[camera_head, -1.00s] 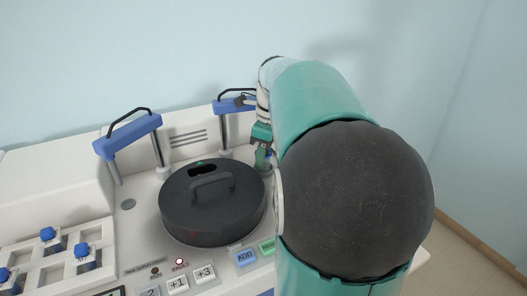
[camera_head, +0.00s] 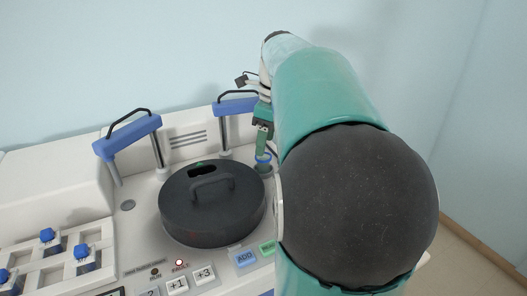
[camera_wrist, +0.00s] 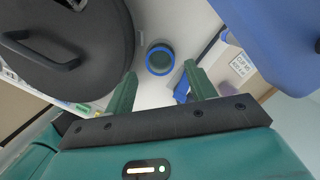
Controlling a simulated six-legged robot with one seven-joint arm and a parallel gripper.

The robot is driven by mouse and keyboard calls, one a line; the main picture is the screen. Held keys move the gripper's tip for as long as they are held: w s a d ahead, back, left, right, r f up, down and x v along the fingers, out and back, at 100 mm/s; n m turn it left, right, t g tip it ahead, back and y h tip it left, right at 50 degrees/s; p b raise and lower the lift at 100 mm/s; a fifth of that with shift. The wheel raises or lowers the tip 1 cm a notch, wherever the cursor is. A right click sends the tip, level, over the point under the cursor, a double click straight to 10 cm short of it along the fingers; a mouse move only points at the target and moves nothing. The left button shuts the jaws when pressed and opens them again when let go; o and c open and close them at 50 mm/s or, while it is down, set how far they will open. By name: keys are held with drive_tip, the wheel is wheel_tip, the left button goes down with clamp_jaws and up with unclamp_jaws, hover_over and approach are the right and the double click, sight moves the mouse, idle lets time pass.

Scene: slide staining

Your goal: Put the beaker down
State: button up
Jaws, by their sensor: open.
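The beaker, a small round vessel with a blue rim, stands upright on the white machine deck, right of the black round lid, in the head view (camera_head: 263,157). The wrist view looks down on its blue rim (camera_wrist: 149,63) and dark greenish inside. My green gripper (camera_wrist: 160,73) is open and empty, with its two fingers spread apart. In the head view my gripper (camera_head: 262,143) is above the beaker, and my arm hides part of the area to its right.
The black lid with a handle (camera_head: 213,205) is close to the left of the beaker. Blue-topped arms (camera_head: 128,135) stand behind it. Buttons (camera_head: 204,275) line the front of the deck. A blue part (camera_wrist: 275,40) fills the right of the wrist view.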

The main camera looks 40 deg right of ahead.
wheel_tip(320, 180, up, 8)
drive_tip(key=s, duration=0.1)
drive_tip(key=shift+d+f, duration=0.15)
drive_tip(key=shift+d, duration=0.15)
idle(0.4)
